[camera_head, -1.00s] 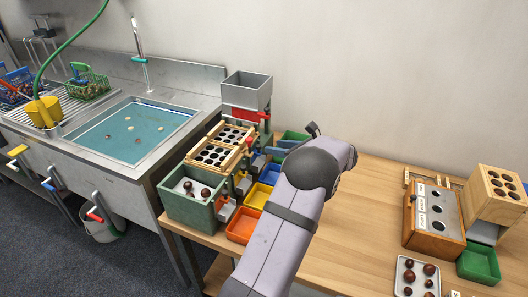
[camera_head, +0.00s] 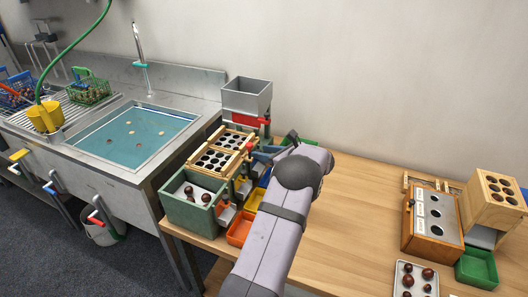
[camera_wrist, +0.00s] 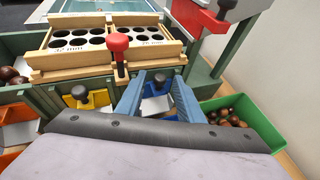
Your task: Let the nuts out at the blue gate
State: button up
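My gripper (camera_wrist: 158,92) has two blue fingers set well apart, with nothing gripped between them. The blue gate (camera_wrist: 157,100) with its black knob (camera_wrist: 158,78) shows in the gap between the fingers in the wrist view. I cannot tell whether the fingers touch the knob. The sorter's wooden hole plates (camera_wrist: 105,48) lie just beyond. In the head view my gripper (camera_head: 264,156) is at the right side of the sorter, and my arm hides part of the gates. A blue tray (camera_head: 264,178) shows below there.
A yellow gate (camera_wrist: 88,98) is left of my fingers, with a red knob (camera_wrist: 119,42) above. A green bin (camera_wrist: 262,122) holding nuts lies right. A red gate (camera_wrist: 210,20) hangs under the grey hopper (camera_head: 247,97). Table to the right is partly clear.

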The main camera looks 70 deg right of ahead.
jog(key=shift+w, duration=0.1)
grip_shut()
jog(key=shift+d+r+p, duration=0.1)
jog(key=shift+r+p, duration=0.8)
jog(key=shift+r, duration=0.9)
grip_release()
jog(key=shift+r, duration=0.1)
